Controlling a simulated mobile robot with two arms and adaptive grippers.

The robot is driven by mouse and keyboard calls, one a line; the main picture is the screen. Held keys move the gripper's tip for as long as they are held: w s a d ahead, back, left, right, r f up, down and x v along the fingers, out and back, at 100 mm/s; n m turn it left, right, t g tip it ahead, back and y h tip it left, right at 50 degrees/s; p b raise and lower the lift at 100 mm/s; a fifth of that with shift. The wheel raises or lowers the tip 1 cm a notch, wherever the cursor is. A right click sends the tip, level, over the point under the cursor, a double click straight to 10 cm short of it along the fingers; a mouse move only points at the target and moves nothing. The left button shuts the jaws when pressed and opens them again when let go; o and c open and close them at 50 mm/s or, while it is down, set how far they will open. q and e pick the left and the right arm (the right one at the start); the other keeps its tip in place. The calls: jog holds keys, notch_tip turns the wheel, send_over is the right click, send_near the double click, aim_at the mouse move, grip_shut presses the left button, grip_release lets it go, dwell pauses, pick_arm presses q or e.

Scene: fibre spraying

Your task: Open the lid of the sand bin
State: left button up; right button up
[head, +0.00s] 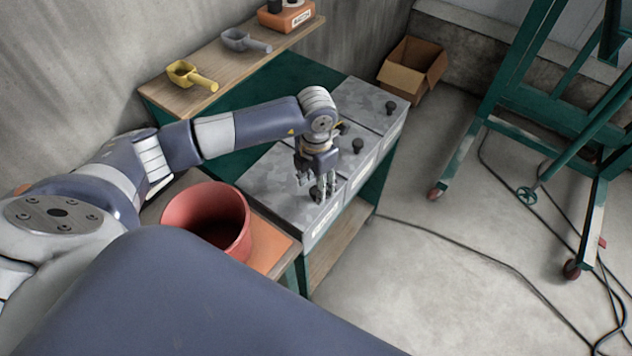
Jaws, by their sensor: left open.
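Several grey metal bins stand in a row on a green bench, their lids flat and shut, with black knobs. The nearest bin lid (272,178) has my left gripper (322,193) over its right part. The gripper points down with its fingers apart, around or just beside a dark knob; I cannot tell whether they touch it. The middle lid's knob (358,146) and the far lid's knob (390,107) stand free. The front labels are too small to read, so I cannot tell which bin holds sand. My right gripper is out of view.
A red bucket (232,232) stands at the near end of the bench. A wooden shelf (215,62) behind holds a yellow scoop (188,76) and a grey scoop (243,41). A cardboard box (412,68), green wheeled frame (545,110) and cables are on the floor at right.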

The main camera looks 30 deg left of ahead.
pick_arm(q)
jog(key=shift+f, duration=0.75)
